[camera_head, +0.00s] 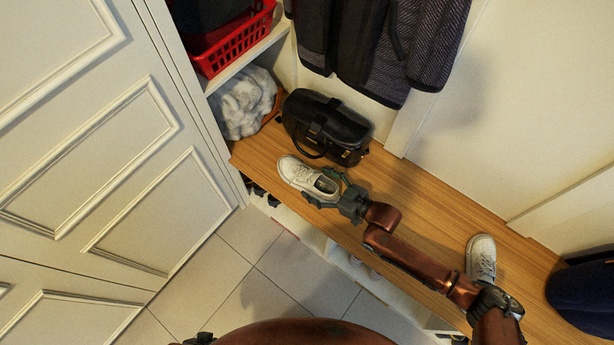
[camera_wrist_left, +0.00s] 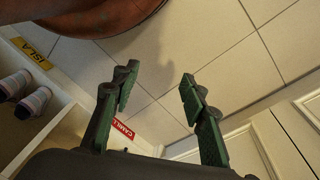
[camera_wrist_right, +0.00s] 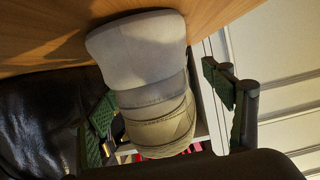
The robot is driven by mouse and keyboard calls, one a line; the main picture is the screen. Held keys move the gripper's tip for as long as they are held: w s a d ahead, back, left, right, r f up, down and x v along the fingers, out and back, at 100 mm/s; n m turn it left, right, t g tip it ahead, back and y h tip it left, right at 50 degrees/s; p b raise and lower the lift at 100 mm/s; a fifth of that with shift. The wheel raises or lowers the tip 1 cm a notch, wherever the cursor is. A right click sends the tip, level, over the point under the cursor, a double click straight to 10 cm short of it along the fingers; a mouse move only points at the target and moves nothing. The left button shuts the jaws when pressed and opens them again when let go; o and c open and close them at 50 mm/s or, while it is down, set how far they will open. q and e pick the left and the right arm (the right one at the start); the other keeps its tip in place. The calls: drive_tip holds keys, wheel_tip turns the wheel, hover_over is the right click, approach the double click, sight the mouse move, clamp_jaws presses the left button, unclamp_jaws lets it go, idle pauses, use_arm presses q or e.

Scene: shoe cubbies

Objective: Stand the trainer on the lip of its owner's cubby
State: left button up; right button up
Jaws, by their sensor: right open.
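A white trainer (camera_head: 298,176) lies on the wooden bench near its left end. My right gripper (camera_head: 325,187) is open at the trainer's heel end, a finger on either side. The right wrist view shows the trainer (camera_wrist_right: 152,85) between the spread fingers, with no clear grip. Another white trainer (camera_head: 482,258) stands further right on the bench, partly behind my arm. Cubbies run under the bench front. The left wrist view shows a yellow label reading ISLA (camera_wrist_left: 32,53) and a red label starting CAMIL (camera_wrist_left: 123,129). My left gripper (camera_wrist_left: 158,82) is open and empty above the floor.
A black bag (camera_head: 325,125) stands on the bench just behind the trainer. A red basket (camera_head: 232,48) and white fleece (camera_head: 243,102) sit on shelves at left. Striped shoes (camera_wrist_left: 33,101) sit in a cubby. Dark coats (camera_head: 370,40) hang above. The tiled floor is clear.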

drive_tip(key=shift+x, duration=0.9)
drive_tip(key=shift+a+b, duration=0.1)
drive_tip(key=shift+b, duration=0.2)
use_arm(q)
drive_tip(key=shift+w+d+f+t, duration=0.4)
drive_tip(key=shift+w+d+f, duration=0.25)
drive_tip(key=shift+w+f, duration=0.25)
use_arm(e)
drive_tip(key=shift+c, duration=0.2)
drive_tip(key=c, duration=1.4)
use_arm(q)
drive_tip(key=shift+s, duration=0.1)
use_arm(e)
drive_tip(key=shift+r, duration=0.1)
drive_tip(key=shift+c, duration=1)
drive_tip(key=shift+r, duration=0.1)
